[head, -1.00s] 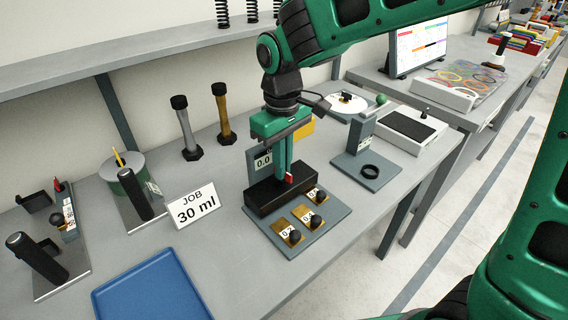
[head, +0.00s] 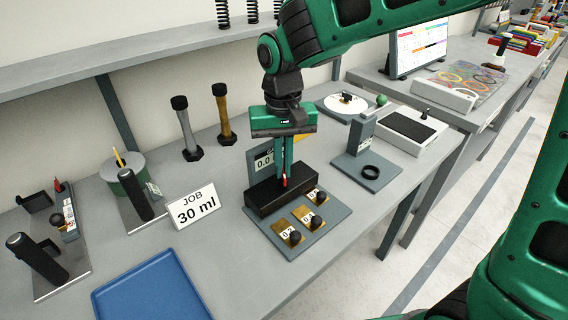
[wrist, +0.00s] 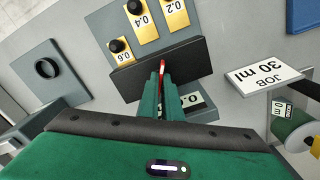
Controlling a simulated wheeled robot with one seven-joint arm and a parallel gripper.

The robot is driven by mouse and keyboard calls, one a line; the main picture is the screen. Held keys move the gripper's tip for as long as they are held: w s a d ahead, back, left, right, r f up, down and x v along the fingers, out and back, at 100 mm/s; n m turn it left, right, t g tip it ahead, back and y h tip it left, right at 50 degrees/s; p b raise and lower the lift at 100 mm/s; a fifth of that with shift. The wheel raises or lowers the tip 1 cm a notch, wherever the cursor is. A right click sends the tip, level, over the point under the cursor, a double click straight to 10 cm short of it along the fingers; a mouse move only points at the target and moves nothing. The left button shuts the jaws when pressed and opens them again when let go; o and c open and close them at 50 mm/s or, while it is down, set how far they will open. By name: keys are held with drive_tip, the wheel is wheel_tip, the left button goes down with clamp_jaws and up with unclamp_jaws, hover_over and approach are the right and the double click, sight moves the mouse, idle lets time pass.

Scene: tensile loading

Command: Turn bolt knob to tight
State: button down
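A black block (head: 262,201) stands on a grey base plate on the bench, in front of a gauge card (head: 263,161) reading about 0.0. A small red piece (head: 284,182), seemingly the bolt knob, stands up at the block's top. My gripper (head: 284,178) points down over the block, its two green fingers close together at the red piece. In the wrist view, the red knob (wrist: 162,67) shows just past the fingertips, which appear shut on it. The fingers hide most of the knob and any tight mark.
Several black-knobbed brass plates (head: 306,216) lie in front of the block. A job sign (head: 195,208) reading 30 ml and a blue tray (head: 152,288) are left. A grey stand with a black ring (head: 370,171) is to the right.

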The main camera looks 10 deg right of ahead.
drive_tip(key=shift+w, duration=0.15)
drive_tip(key=c, duration=2)
unclamp_jaws()
wheel_tip(320, 180, up, 11)
drive_tip(key=shift+f, duration=0.15)
drive_tip(key=shift+d, duration=0.1)
